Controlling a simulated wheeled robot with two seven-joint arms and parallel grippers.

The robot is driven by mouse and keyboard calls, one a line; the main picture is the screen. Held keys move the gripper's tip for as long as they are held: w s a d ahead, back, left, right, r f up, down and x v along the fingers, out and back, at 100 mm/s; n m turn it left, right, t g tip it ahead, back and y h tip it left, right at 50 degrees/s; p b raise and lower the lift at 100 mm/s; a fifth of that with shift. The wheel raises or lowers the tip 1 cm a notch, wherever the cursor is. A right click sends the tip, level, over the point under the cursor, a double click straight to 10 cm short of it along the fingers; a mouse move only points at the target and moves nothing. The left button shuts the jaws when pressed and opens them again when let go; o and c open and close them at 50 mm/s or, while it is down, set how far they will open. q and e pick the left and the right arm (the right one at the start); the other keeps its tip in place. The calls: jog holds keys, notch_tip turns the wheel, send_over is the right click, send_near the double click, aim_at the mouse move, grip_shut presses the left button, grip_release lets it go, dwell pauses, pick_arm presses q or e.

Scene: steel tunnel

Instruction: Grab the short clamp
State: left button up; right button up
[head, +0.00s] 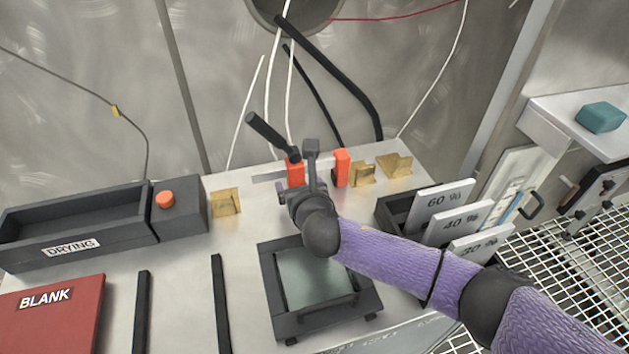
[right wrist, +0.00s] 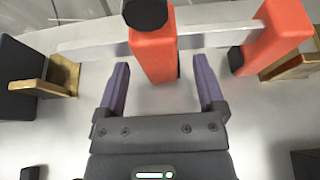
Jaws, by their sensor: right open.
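The short clamp has two orange jaws (head: 341,167) on a grey bar (head: 268,177) and a black handle (head: 266,130) slanting up from the left jaw. It lies at the back of the steel bench, partly hidden by my right gripper (head: 310,160) in the head view. In the right wrist view my right gripper (right wrist: 163,88) is open and empty. Its purple fingers are spread to either side of the orange jaw with the handle (right wrist: 152,55), with no clear contact. The other orange jaw (right wrist: 272,38) is to the right along the bar. My left gripper is not in view.
Brass brackets (head: 225,201) stand along the back of the bench. A black-framed plate (head: 372,304) is below my right arm. A rack with percentage-marked cards (head: 443,197) is to the right. The drying tray (head: 75,225) and red BLANK box (head: 55,318) are left.

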jog(key=shift+r, duration=0.15)
jog(key=shift+c, duration=0.2)
grip_shut()
dwell(0.4)
dwell(0.4)
